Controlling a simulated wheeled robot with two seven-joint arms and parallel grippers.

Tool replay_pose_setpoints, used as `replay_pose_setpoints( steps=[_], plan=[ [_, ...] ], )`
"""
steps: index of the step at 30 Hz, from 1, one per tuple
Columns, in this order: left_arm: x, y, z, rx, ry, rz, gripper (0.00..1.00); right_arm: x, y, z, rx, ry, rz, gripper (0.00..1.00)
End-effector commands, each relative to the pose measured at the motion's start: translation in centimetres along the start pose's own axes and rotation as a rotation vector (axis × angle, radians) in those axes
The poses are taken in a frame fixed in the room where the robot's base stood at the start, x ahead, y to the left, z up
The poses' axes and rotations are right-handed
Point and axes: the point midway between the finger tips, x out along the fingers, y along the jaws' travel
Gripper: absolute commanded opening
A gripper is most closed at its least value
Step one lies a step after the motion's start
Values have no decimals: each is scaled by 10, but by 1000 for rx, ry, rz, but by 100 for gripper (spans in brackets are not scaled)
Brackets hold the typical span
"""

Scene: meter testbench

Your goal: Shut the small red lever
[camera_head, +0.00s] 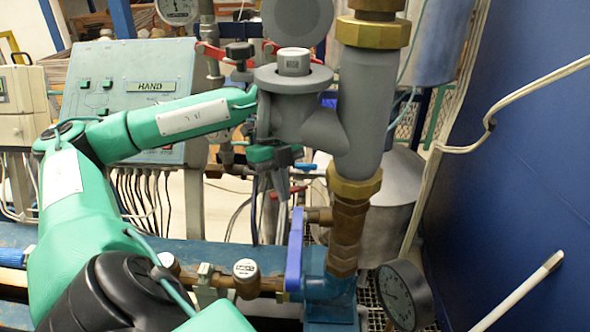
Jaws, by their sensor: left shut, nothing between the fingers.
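A small red lever (296,189) shows low behind the large grey meter, on the pipework close to my left gripper's fingers. A longer red handle (213,51) sits higher up, left of the black knob. I cannot tell for certain which one the task means. My left gripper (281,190) points down behind and below the meter, its fingers shut and empty. It is beside the lower red lever; whether they touch is unclear. The meter hides part of my wrist. My right gripper is out of view.
The grey meter (300,112) and its brass-fitted pipe (355,187) stand in front of the gripper. A blue lever (294,250) stands upright below. A pressure gauge (404,295) is at lower right. A control panel (125,92) stands behind my arm.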

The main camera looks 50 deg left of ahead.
Motion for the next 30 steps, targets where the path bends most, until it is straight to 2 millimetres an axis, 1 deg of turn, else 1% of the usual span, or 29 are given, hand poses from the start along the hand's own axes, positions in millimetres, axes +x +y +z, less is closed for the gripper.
replay_pose_setpoints(
  steps=[3,13,30],
  plan=[
    [-2,0,6,-5,-2,-1,0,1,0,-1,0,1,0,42],
    [-7,-1,19,-5,-1,-1,0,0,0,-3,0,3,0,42],
    [-9,-4,26,-5,-2,-2,0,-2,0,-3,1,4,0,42]
  ],
)
